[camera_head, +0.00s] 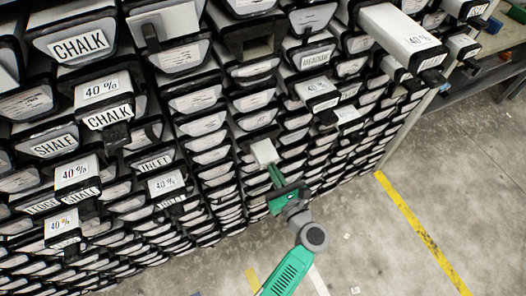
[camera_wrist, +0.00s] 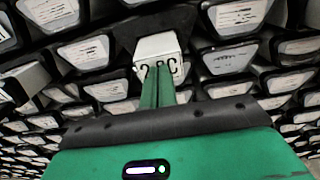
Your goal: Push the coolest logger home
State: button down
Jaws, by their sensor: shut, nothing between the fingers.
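A white box-shaped logger (camera_wrist: 157,47) sticks out of the rack in the wrist view. Its front label ends in "2 °C"; the fingers cover part of it. In the head view it is the small white block (camera_head: 263,151) near the middle of the rack. My green gripper (camera_head: 272,170) is just below and in front of it. In the wrist view the gripper's two fingers (camera_wrist: 158,72) are together, empty, and their tips overlap the label. I cannot tell whether they touch the logger's face.
The rack (camera_head: 204,145) holds many black-rimmed liner ends in close rows. Several white boxes marked "40 %" jut out, such as the one above a CHALK sign (camera_head: 97,88). A long one (camera_head: 400,38) sticks out at upper right. Concrete floor with a yellow line (camera_head: 420,231) is clear at right.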

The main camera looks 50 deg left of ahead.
jog(key=shift+x, duration=1.1)
jog(key=shift+f, duration=0.1)
jog(key=p+v, duration=0.3)
jog(key=v, duration=0.8)
jog(key=shift+d, duration=0.15)
